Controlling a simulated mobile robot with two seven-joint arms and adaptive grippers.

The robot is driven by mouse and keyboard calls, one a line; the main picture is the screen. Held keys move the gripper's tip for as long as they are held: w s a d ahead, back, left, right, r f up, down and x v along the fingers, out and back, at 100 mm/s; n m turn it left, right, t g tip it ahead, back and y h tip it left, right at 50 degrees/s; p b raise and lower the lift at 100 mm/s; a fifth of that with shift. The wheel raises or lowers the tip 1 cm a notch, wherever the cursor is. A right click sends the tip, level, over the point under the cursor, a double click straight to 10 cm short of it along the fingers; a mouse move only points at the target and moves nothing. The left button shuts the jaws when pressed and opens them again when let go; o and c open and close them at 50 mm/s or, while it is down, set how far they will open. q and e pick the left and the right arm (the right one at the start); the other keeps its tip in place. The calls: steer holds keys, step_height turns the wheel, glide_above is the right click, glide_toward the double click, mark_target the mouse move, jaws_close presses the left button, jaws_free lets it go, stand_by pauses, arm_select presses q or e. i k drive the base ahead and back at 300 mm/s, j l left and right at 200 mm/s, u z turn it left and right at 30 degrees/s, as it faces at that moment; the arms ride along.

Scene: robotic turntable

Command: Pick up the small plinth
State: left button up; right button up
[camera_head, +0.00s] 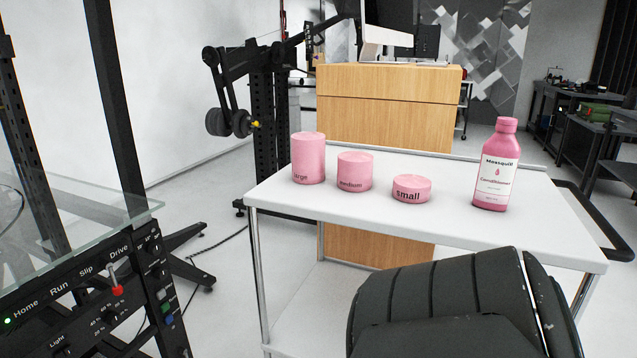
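The small plinth (412,189) is a short pink cylinder labelled "small". It stands upright on the white cart top (400,224). To its left stand the taller pink medium plinth (355,172) and the tallest pink large plinth (308,158), each labelled. There are visible gaps between the three plinths. Nothing touches the small plinth.
A pink conditioner bottle (495,168) stands to the right of the small plinth. The cart has a black handle (592,220) at the right. A control panel (80,290) with a glass plate is at the left. A wooden desk (388,108) stands behind.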

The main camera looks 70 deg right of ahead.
mark_target(407, 188)
steer(key=i+z, duration=0.1)
steer(key=z, duration=0.25)
steer(key=i+z, duration=0.1)
steer(key=z, duration=0.3)
steer(key=i+j+z, duration=0.1)
steer(key=z, duration=1.65)
